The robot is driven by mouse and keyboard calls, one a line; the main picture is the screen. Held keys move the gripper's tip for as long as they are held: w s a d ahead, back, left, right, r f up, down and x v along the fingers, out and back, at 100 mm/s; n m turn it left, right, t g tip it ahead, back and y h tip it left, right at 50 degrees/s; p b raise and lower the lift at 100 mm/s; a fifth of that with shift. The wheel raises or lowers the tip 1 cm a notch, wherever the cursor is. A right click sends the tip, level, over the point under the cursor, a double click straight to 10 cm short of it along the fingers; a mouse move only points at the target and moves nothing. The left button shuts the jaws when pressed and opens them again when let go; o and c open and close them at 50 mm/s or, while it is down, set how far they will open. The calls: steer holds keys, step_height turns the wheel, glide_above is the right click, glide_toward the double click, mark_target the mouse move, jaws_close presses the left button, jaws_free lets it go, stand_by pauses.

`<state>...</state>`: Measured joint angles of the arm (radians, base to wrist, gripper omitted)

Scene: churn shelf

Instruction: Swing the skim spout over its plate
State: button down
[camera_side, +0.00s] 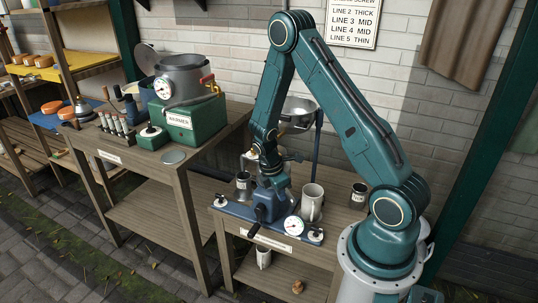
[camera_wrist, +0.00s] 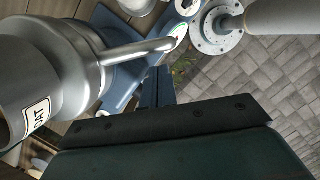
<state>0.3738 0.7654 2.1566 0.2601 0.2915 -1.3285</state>
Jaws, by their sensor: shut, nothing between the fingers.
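My gripper (camera_side: 268,166) is low over the blue separator (camera_side: 266,203) on the right-hand bench, its fingers largely hidden by the arm and machine parts. In the wrist view my gripper's blue-grey fingers (camera_wrist: 158,86) are together and empty. A metal spout (camera_wrist: 140,50) reaches right from a big metal body (camera_wrist: 60,70) there, just beyond the fingers; its end overlaps a dial in the picture. I cannot tell whether the fingers touch it, or whether it is the skim spout. Small round fittings sit at the left (camera_side: 220,201) and right (camera_side: 316,235) of the separator's base; which is the skim plate is unclear.
A bowl (camera_side: 298,113) hangs behind. The left bench holds a green warmer (camera_side: 194,121).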

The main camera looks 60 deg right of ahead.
mark_target(290, 196)
steer(key=shift+s+d+f, duration=0.15)
steer(key=shift+s+d, duration=0.1)
steer(key=shift+d, duration=0.15)
steer(key=shift+s, duration=0.1)
steer(key=shift+s+d+n, duration=0.8)
steer(key=shift+s+n, duration=0.1)
steer(key=shift+n, duration=0.1)
steer(key=s+d+n+t, duration=0.1)
steer(key=s+d+n, duration=0.2)
steer(key=d+n, duration=0.2)
steer(key=shift+d+t+h, duration=0.3)
steer(key=shift+d, duration=1.4)
steer(key=shift+s, duration=0.1)
